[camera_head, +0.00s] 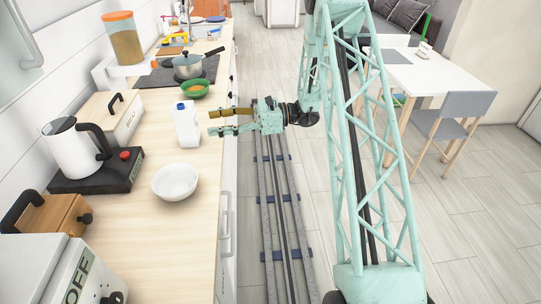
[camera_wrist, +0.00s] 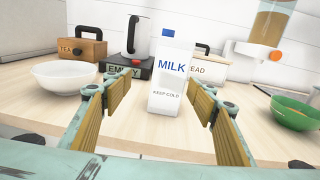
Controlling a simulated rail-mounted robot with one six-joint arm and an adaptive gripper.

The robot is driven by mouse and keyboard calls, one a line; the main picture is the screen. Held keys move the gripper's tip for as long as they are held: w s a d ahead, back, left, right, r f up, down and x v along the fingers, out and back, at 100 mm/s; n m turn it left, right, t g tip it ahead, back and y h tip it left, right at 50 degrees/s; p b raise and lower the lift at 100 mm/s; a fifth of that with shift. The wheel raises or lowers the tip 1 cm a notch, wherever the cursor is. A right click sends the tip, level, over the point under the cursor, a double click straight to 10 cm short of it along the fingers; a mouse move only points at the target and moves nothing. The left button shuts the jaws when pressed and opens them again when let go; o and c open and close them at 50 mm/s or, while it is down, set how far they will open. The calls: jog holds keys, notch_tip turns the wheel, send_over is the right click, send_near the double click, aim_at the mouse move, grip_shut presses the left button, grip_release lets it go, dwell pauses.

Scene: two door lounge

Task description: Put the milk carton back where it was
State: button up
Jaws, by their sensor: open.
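The milk carton (camera_head: 187,125) stands upright on the wooden counter, white with a blue cap. In the wrist view the carton (camera_wrist: 170,80) faces me with its MILK label, ahead of and between the finger lines. My gripper (camera_head: 212,122) is open and empty, over the counter's edge just right of the carton in the head view. In the wrist view its fingers (camera_wrist: 158,108) are spread wide. A gap seems to lie between the fingertips and the carton; I cannot tell its exact size.
A white bowl (camera_head: 175,182) stands in front of the carton and a green bowl (camera_head: 195,88) behind it. A kettle (camera_head: 75,147) on its dark base, a bread box (camera_head: 112,117) and a tea box (camera_head: 50,215) line the wall. A pot (camera_head: 187,66) sits on the stove.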

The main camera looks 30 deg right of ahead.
jog(key=s+a+r+n+g+h, duration=0.2)
jog(key=s+a+r+n+g, duration=0.25)
jog(key=s+a+r, duration=0.45)
jog(key=s+a+r+n+g+h, duration=0.25)
jog(key=s+a+r+n, duration=0.35)
jog(key=s, duration=0.5)
jog(key=s+a+r+n+g+h, duration=0.2)
jog(key=s+r+n+h, duration=0.3)
jog(key=s, duration=0.8)
jog(key=s+d+r+n+t+h, duration=0.2)
jog(key=s+d+n+h, duration=0.1)
jog(key=s, duration=0.7)
jog(key=s+d+r+n+t+h, duration=0.3)
jog(key=s+d+n, duration=0.1)
jog(key=s, duration=0.6)
jog(key=shift+d+r+t, duration=0.2)
jog(key=shift+d+t, duration=0.1)
jog(key=shift+d, duration=0.25)
jog(key=shift+h, duration=0.25)
